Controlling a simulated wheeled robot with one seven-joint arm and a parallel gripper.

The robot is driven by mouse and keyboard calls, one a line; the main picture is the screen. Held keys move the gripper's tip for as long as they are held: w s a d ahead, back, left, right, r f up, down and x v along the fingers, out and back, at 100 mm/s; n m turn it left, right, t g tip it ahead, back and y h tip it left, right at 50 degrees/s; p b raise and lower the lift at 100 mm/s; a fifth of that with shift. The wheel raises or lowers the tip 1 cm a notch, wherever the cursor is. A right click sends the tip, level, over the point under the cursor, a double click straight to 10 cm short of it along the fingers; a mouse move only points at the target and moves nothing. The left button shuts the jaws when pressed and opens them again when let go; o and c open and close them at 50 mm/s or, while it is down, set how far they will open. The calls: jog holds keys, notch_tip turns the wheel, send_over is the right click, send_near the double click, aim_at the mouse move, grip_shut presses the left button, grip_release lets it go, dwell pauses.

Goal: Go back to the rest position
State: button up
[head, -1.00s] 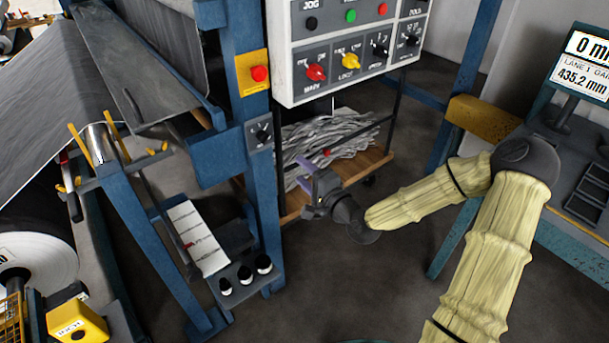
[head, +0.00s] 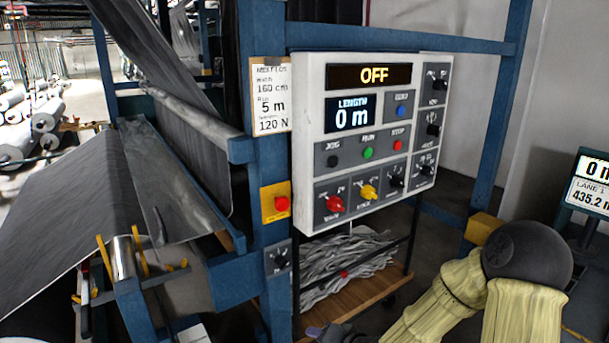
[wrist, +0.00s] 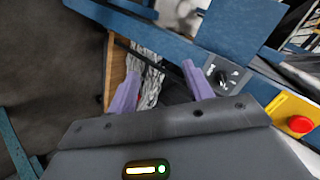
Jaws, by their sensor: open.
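My gripper (wrist: 158,92) shows in the wrist view with its two purple fingers spread apart and nothing between them. Beyond the fingers are grey strips lying on a wooden cart. In the head view only a dark and purple bit of my gripper (head: 335,333) shows at the bottom edge, in front of the cart. My arm, in a yellow sleeve, bends at the lower right of that view.
A control panel (head: 368,135) reads OFF and 0 m. A red button on a yellow plate (head: 275,203) is on the blue post. The wooden cart (head: 365,295) stands below the panel. Grey web (head: 75,225) runs at left. A display stand (head: 592,190) is at right.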

jog(key=s+d+r+n+g+h+p, duration=0.2)
jog(key=s+d+r, duration=0.3)
jog(key=s, duration=0.3)
jog(key=s+d+r+n+g+h+p, duration=0.2)
jog(key=s+d+r+g+h+p, duration=0.2)
jog(key=s+r, duration=0.4)
jog(key=shift+s+d+r+n+h, duration=0.3)
jog(key=shift+s+d, duration=0.05)
jog(key=shift+d, duration=0.5)
dwell(0.5)
